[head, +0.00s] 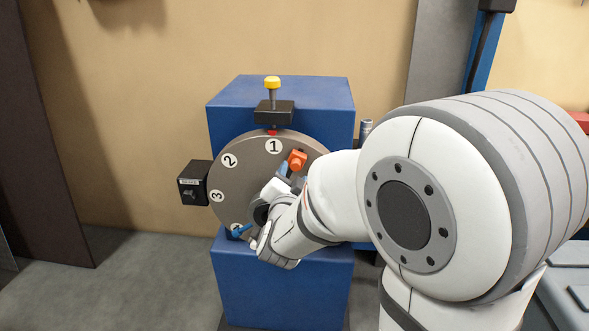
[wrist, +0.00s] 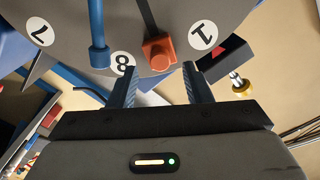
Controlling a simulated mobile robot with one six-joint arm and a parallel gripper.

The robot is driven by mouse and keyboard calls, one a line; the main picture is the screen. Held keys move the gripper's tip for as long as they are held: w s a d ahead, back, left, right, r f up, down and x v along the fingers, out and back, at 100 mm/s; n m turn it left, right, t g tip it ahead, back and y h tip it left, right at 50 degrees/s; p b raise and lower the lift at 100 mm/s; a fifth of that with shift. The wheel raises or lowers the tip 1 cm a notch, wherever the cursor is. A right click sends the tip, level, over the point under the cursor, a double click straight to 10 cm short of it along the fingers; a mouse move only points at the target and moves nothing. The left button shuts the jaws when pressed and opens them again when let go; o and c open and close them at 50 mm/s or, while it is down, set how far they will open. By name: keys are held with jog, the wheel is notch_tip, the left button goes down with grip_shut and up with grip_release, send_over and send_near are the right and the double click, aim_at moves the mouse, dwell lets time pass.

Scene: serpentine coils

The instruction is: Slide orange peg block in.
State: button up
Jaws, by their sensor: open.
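The orange peg block (head: 297,160) sits on the face of a round grey disc (head: 232,178), to the lower right of the number 1. In the wrist view the orange block (wrist: 158,54) lies between the 8 and the 1, at the end of a dark bar or slot. My gripper (wrist: 160,70) is open, with one finger on each side of the orange block near its outer end. I cannot tell whether the fingers touch it. In the head view my wrist covers the disc's lower right and most of the gripper.
The disc is mounted on a blue housing (head: 330,100). A black block with a yellow knob (head: 272,83) stands above the disc, and a black box (head: 194,183) is at its left. A blue peg (wrist: 98,54) stands beside the 8 in the wrist view.

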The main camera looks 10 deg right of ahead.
aim_at(295, 168)
jog(key=shift+x, duration=1.5)
jog(key=shift+c, duration=0.5)
grip_shut()
